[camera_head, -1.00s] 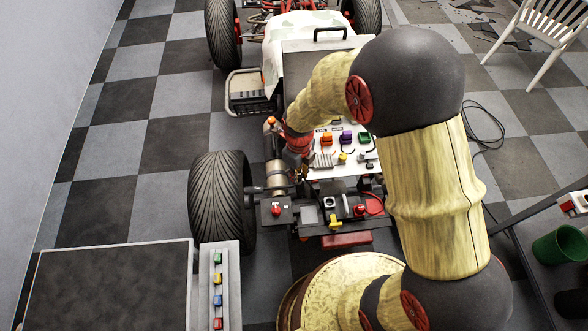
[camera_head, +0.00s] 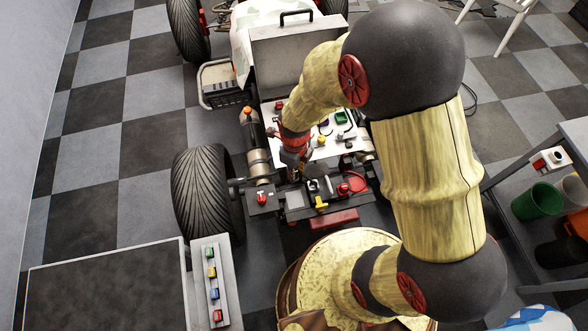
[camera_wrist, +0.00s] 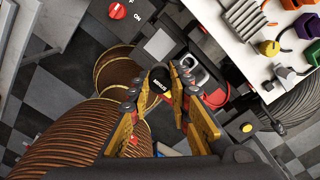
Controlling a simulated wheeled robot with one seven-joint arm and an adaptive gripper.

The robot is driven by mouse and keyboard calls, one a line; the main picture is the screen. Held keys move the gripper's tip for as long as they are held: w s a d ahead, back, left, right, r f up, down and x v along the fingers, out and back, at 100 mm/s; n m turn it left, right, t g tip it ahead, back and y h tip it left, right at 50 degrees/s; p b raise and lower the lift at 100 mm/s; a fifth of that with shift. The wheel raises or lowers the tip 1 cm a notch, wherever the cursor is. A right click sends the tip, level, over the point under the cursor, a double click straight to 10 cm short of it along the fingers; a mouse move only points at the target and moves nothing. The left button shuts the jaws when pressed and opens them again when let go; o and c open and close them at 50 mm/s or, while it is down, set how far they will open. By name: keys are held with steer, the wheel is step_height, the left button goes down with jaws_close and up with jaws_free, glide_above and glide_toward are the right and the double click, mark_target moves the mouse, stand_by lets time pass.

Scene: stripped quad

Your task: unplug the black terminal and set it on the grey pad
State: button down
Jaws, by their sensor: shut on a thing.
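The black terminal (camera_wrist: 158,80), a dark round cap marked MINUS, sits between the two yellow-and-black fingers of my gripper (camera_wrist: 157,90) in the wrist view. My gripper is shut on it. I cannot tell whether it is still seated on its post. In the head view my gripper (camera_head: 294,162) is low over the black deck at the machine's near end, its fingertips partly hidden. A plain light grey square, seemingly the grey pad (camera_wrist: 159,44), lies on the deck beside the terminal; it also shows in the head view (camera_head: 295,200).
A red cable loop (camera_head: 356,182) lies right of the gripper, and a red knob (camera_head: 262,199) stands left on the deck. A white panel (camera_head: 300,118) with coloured knobs lies behind. A large tyre (camera_head: 206,196) and a dark-topped bench (camera_head: 105,290) are to the left.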

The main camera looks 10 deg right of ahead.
step_height(320, 180, down, 15)
steer(key=b, duration=0.9)
steer(key=shift+f+b, duration=0.1)
steer(key=shift+b, duration=0.2)
steer(key=shift+f+b, duration=1.2)
steer(key=shift+f, duration=0.8)
steer(key=shift+f, duration=0.5)
steer(key=c, duration=1.6)
jaws_free()
steer(key=shift+o, duration=0.2)
steer(key=shift+r, duration=0.15)
step_height(320, 180, up, 12)
